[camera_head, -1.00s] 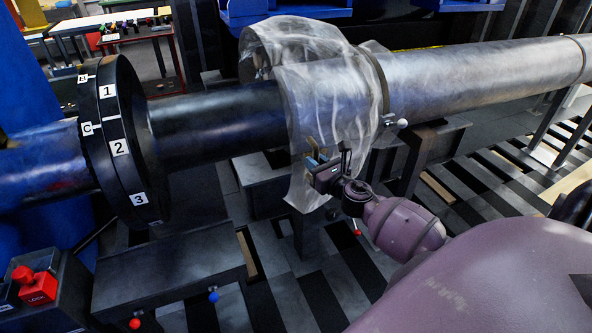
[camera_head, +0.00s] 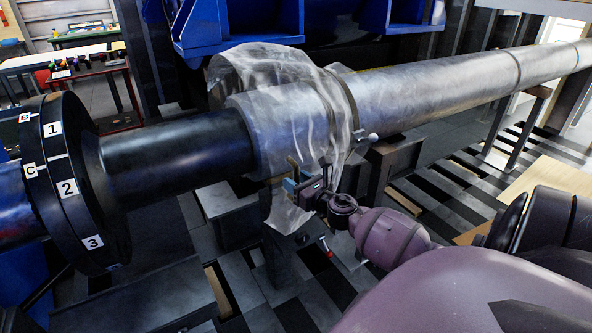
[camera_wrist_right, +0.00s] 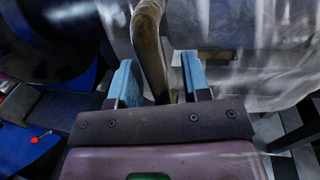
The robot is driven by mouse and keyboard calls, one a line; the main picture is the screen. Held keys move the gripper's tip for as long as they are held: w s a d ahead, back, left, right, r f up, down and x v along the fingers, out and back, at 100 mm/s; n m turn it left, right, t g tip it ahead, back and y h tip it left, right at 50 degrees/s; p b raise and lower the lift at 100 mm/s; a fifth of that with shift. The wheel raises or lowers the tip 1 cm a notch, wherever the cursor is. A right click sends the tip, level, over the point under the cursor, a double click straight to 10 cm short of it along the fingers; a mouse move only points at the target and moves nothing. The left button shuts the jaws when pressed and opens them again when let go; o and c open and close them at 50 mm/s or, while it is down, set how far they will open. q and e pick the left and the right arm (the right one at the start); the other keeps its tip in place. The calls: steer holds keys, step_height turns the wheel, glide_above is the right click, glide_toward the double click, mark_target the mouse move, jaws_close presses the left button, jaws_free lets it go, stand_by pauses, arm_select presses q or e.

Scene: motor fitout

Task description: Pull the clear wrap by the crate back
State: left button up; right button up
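The clear wrap (camera_head: 275,75) is a translucent, wrinkled sheet draped around the long metal shaft (camera_head: 440,90), with its lower end hanging down. It also shows in the wrist view (camera_wrist_right: 245,70). My right gripper (camera_head: 296,187) is at the hanging front of the wrap, below the shaft. In the wrist view its two blue finger pads (camera_wrist_right: 162,82) stand apart, with a brown curved band (camera_wrist_right: 150,45) between them. A gap shows between the band and the right-hand pad. I cannot tell whether the band touches the other pad. My left gripper is out of view.
A black numbered flange (camera_head: 70,185) is on the shaft at the left. A band clamp with a bolt (camera_head: 362,136) sits beside the wrap. Blue machinery (camera_head: 240,25) stands behind. A dark support block (camera_head: 228,212) is below the shaft. I cannot make out which thing is the crate.

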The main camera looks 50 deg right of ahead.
steer(key=shift+s, duration=0.45)
steer(key=s+b, duration=0.1)
steer(key=s, duration=0.9)
steer(key=shift+a, duration=0.45)
